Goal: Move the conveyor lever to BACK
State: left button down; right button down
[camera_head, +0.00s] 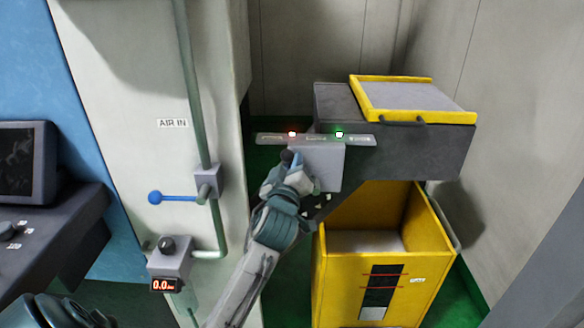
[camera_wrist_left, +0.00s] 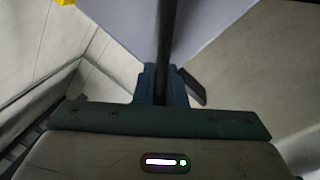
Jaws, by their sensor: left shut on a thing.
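The conveyor lever (camera_head: 287,156) shows as a dark knob in front of the grey control box (camera_head: 326,166), left of its middle. A label strip (camera_head: 270,139) above the box carries a red light at left and a green light right of centre; its lettering is too small to read. My left gripper (camera_head: 291,171) is at the lever, shut on it and covering much of it. In the left wrist view the lever's dark rod (camera_wrist_left: 163,38) runs up from between the blue fingers (camera_wrist_left: 161,86). My right gripper is not in view.
A yellow bin (camera_head: 335,275) stands below the dark conveyor housing (camera_head: 420,155), which has a yellow-framed lid (camera_head: 415,97). A blue valve handle (camera_head: 175,198) and a gauge box (camera_head: 168,262) are on the wall at left. A monitor (camera_head: 25,160) is at far left.

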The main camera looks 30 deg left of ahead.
pick_arm(q)
jog(key=shift+f, duration=0.1)
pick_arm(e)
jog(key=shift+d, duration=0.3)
pick_arm(q)
jog(key=c, duration=1.6)
grip_release()
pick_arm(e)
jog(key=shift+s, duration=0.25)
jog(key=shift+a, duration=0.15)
